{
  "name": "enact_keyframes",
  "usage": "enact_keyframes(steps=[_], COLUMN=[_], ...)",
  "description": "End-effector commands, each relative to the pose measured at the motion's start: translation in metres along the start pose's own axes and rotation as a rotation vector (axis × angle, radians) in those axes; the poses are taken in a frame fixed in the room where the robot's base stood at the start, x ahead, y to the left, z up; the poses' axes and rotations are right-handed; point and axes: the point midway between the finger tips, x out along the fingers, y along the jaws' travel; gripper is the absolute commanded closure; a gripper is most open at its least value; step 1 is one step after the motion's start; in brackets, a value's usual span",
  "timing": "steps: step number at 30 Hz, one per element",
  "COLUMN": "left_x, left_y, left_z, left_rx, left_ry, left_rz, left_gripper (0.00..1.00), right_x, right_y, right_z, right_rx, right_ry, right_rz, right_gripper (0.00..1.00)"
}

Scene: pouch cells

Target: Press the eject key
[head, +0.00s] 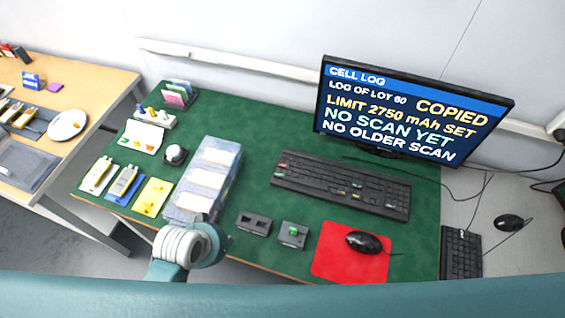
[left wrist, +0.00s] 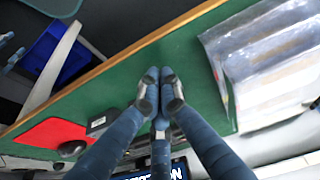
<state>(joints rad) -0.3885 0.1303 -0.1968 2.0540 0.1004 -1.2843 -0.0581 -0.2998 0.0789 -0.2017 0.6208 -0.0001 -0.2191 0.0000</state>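No label reading eject is legible. A black keyboard (head: 340,185) with a few coloured keys lies on the green desk in the head view. A small dark box with a green top piece (head: 293,234) sits near the desk's front edge; I cannot tell which holds the eject key. My left gripper (head: 218,247) is over the front edge, left of the small boxes and in front of the clear trays. In the left wrist view its fingers (left wrist: 160,84) are drawn together with nothing seen between them. My right gripper is not in view.
A monitor (head: 410,112) stands behind the keyboard. A slotted dark box (head: 254,222), a red mat (head: 330,262) with a mouse (head: 364,242), and clear trays (head: 220,160) occupy the desk. Pouch cells (head: 124,181) and a yellow card (head: 152,197) lie at the left.

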Motion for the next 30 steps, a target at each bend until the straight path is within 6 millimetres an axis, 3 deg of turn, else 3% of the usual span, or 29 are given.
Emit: enact_keyframes(steps=[8, 15, 21, 24, 30], left_x=[0.006, 0.016, 0.011, 0.008, 0.005], left_y=[0.032, 0.062, 0.070, 0.070, 0.069], left_z=[-0.086, -0.195, -0.272, -0.295, -0.313], left_rx=[0.129, 0.293, 0.395, 0.423, 0.442], left_ry=[0.121, 0.267, 0.365, 0.393, 0.416], left_rz=[0.104, 0.204, 0.241, 0.246, 0.249], left_gripper=[1.00, 1.00, 1.00, 1.00, 1.00], right_x=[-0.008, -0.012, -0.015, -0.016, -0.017], right_y=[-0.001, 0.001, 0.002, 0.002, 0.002], right_z=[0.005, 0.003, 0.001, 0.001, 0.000], right_rx=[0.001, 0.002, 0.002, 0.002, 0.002], right_ry=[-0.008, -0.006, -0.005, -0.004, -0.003], right_rz=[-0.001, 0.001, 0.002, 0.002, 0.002], right_gripper=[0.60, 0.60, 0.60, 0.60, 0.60])
